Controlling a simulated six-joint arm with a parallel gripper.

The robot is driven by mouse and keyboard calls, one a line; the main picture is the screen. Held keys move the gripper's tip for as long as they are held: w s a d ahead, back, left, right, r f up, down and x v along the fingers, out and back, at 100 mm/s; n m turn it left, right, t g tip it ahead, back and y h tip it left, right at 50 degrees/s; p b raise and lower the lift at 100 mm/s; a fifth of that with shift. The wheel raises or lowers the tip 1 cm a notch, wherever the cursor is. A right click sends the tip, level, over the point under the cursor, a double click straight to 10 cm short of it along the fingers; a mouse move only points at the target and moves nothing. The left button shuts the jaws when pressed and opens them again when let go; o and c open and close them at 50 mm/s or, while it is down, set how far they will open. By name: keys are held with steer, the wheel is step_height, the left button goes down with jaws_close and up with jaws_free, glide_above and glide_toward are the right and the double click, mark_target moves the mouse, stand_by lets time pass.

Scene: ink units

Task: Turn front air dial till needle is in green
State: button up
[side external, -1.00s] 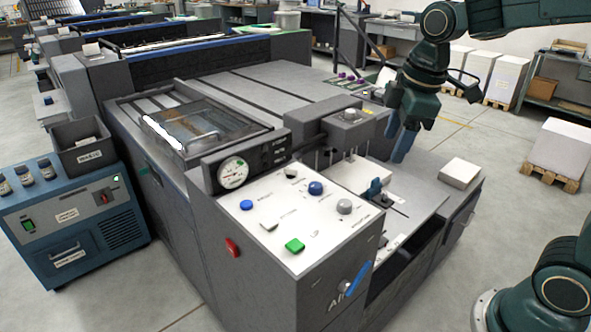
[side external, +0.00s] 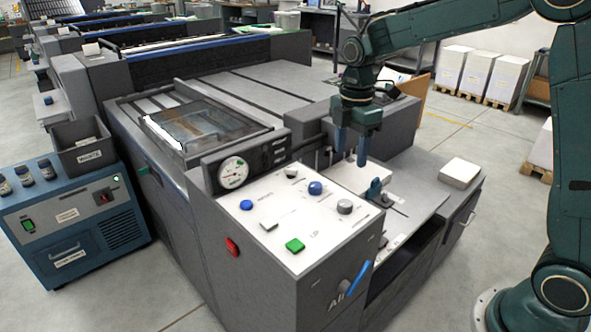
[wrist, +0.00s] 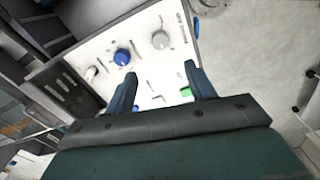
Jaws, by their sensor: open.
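A blue handle (side external: 357,279) sits on the press's front face beside lettering that looks like "Air"; it also shows in the wrist view (wrist: 196,27). The round white gauge (side external: 233,172) stands at the back left of the white control panel (side external: 270,209). Its needle is too small to read against the coloured marks. On the panel are a blue knob (side external: 315,188) and a grey knob (side external: 344,207), also in the wrist view (wrist: 122,57), (wrist: 160,39). My gripper (side external: 350,150) is open and empty, pointing down above the panel's back right, apart from the knobs.
A green button (side external: 295,245), a blue button (side external: 246,204) and a red button (side external: 232,246) are on the press. A paper stack (side external: 460,172) lies at right. A blue cabinet (side external: 75,215) stands at left. The floor in front is clear.

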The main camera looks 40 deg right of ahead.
mark_target(345, 203)
step_height(345, 203, down, 14)
steer(key=shift+r, duration=0.15)
stand_by(0.7)
steer(key=c, duration=1)
